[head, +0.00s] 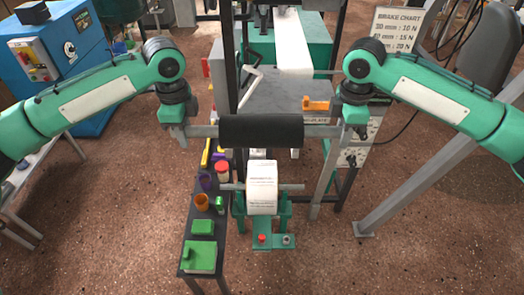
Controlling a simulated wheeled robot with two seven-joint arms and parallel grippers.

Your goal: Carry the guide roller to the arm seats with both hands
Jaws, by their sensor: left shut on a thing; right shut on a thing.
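The guide roller (261,131) is a thick black cylinder on a thin grey shaft, held level across the middle of the head view. My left gripper (190,131) is shut on the shaft's left end. My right gripper (346,131) is shut on the shaft's right end. The roller hangs in front of the grey machine frame and above a white paper roll (262,187). I cannot clearly make out the arm seats; the grippers and roller may cover them.
A blue cabinet (55,65) stands at upper left. A slanted grey post (412,180) stands at right. The brake chart sign (397,28) is behind.

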